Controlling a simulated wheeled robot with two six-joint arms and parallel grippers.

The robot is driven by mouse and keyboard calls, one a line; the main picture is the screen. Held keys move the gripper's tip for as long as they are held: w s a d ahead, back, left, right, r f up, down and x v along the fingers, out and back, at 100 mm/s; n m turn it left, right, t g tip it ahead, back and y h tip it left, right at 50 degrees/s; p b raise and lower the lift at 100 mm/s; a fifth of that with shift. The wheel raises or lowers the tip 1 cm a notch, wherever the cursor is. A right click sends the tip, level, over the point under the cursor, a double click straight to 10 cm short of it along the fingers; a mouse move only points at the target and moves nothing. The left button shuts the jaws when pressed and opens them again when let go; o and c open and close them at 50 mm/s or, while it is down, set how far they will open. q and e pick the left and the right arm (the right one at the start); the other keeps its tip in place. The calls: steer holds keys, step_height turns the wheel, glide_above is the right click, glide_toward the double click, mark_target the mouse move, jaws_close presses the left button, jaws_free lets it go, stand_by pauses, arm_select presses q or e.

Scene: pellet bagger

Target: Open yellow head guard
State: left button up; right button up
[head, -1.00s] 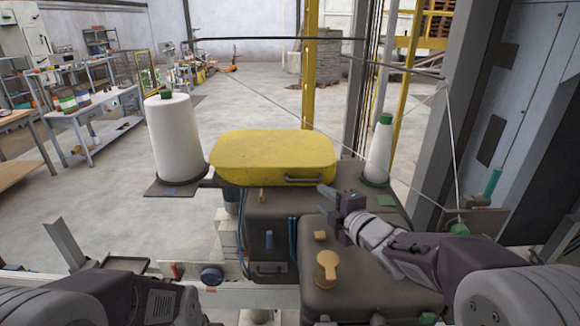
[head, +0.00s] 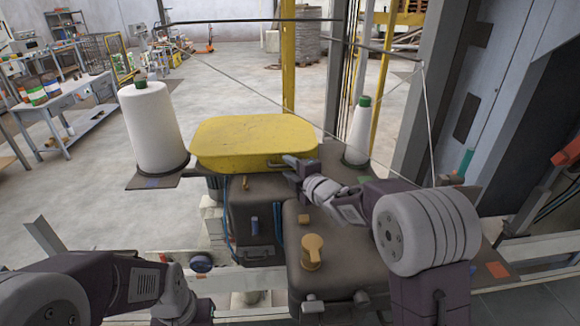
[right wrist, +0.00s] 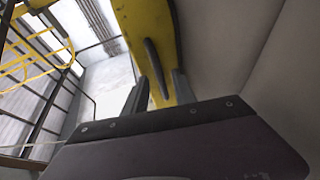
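The yellow head guard (head: 250,138) is a rounded lid lying closed on top of the dark machine head (head: 262,195). Its bar handle (head: 277,165) is on the front face near the right end. My right gripper (head: 287,166) is at this handle, reaching in from the right. In the right wrist view, the two fingers of the gripper (right wrist: 158,92) stand apart, with the dark handle (right wrist: 154,66) in line with the gap between them. I cannot tell whether they touch it. My left arm shows at the lower left, but its gripper is not visible.
A large white thread cone (head: 153,128) stands left of the guard and a smaller one (head: 359,133) stands right. An orange knob (head: 312,252) sits on the lower housing in front. Thin rods and thread cross above the guard. A grey column stands at right.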

steer(key=shift+w+a+f, duration=0.1)
steer(key=shift+w+f, duration=0.05)
steer(key=shift+w, duration=0.05)
jaws_close()
stand_by(1.1)
